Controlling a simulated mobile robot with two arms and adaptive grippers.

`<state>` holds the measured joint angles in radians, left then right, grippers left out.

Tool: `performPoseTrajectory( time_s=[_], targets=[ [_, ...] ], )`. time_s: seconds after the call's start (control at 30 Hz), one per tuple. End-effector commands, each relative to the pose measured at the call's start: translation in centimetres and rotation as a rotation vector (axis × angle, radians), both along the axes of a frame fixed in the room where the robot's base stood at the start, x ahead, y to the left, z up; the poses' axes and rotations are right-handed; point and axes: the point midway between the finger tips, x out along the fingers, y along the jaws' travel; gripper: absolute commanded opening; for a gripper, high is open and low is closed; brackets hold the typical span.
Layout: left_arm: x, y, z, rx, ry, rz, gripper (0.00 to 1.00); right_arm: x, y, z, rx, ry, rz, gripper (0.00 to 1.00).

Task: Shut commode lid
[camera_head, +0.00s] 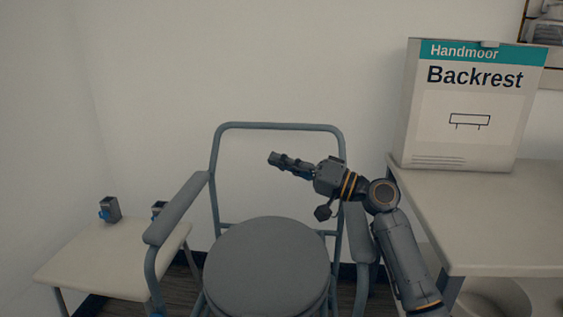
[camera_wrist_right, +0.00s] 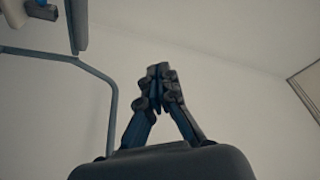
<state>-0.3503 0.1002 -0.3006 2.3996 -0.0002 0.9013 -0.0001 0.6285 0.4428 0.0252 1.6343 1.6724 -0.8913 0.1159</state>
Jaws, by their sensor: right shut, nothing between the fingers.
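The commode chair has a grey tubular frame with padded armrests. Its round grey lid (camera_head: 266,262) lies flat over the seat in the head view. My right gripper (camera_head: 272,158) is shut and empty, above and behind the lid, in front of the chair's open back frame (camera_head: 280,126). It points left and does not touch the lid. In the right wrist view the shut fingers (camera_wrist_right: 160,75) show against the wall, with part of a grey tube frame (camera_wrist_right: 112,110) to the left.
A table (camera_head: 440,205) at right carries a large Backrest box (camera_head: 465,115), close to my right arm. A low pale table (camera_head: 110,262) with two small dark devices (camera_head: 109,209) stands at left. The wall behind the chair is bare.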

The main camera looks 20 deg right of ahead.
Motion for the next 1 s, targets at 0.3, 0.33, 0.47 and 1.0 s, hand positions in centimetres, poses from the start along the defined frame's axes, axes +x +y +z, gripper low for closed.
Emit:
performPoseTrajectory(
  time_s=[0.3,0.33,0.47,1.0],
  targets=[
    [0.0,0.0,0.0,-0.001,0.000,0.001,0.40,0.0,0.0,1.5,-0.002,-0.004,0.000,0.00],
    [0.0,0.0,0.0,0.000,0.000,0.001,0.40,0.0,0.0,2.0,-0.002,-0.004,0.000,0.00],
    [0.0,0.0,0.0,0.000,0.000,0.001,0.40,0.0,0.0,4.6,-0.002,-0.006,-0.001,0.00],
    [0.0,0.0,0.0,0.000,0.001,0.000,0.40,0.0,0.0,10.0,-0.001,0.001,-0.001,0.00]
  ],
)
